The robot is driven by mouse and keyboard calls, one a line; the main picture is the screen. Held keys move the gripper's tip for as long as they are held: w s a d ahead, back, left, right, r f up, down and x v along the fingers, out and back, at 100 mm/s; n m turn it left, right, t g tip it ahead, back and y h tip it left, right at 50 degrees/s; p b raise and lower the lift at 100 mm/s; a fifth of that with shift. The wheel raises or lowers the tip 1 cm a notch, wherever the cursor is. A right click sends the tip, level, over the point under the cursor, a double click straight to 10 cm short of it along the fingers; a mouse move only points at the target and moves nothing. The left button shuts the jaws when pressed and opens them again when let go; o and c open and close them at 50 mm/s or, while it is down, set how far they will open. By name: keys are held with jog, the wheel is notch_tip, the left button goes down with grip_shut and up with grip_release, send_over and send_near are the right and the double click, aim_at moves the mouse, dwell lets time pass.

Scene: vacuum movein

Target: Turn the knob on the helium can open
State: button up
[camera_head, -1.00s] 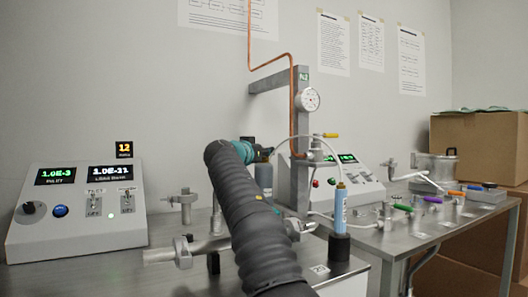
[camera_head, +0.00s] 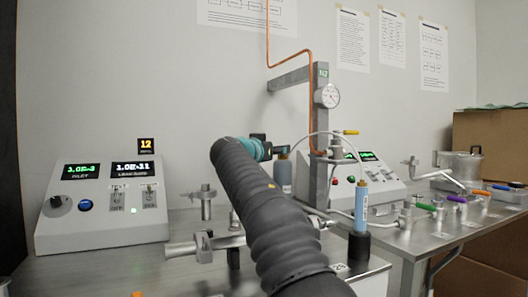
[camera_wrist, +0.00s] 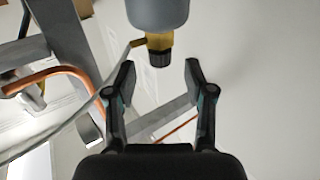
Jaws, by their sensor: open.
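The helium can (camera_head: 283,176) is a small grey-blue bottle standing on the bench behind my arm. In the wrist view its grey body (camera_wrist: 158,12) is at the top edge, with a brass neck and a black knob (camera_wrist: 160,58) pointing toward my gripper. My gripper (camera_wrist: 159,68) is open, one fingertip on each side of the knob in the picture, with gaps on both sides. I cannot tell whether the fingertips are level with the knob in depth. In the head view my gripper (camera_head: 270,149) is beside the can's top, and the knob is hard to make out.
A grey post (camera_head: 321,140) with a gauge (camera_head: 327,96) and copper pipe stands right of the can. A thin hose arches beside it. A light-blue cylinder (camera_head: 361,208) stands in front. A control box (camera_head: 100,212) is at left, metal fittings (camera_head: 205,245) below my arm.

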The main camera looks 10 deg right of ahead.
jog(key=v, duration=0.7)
jog(key=shift+s+a, duration=0.1)
jog(key=shift+s, duration=0.05)
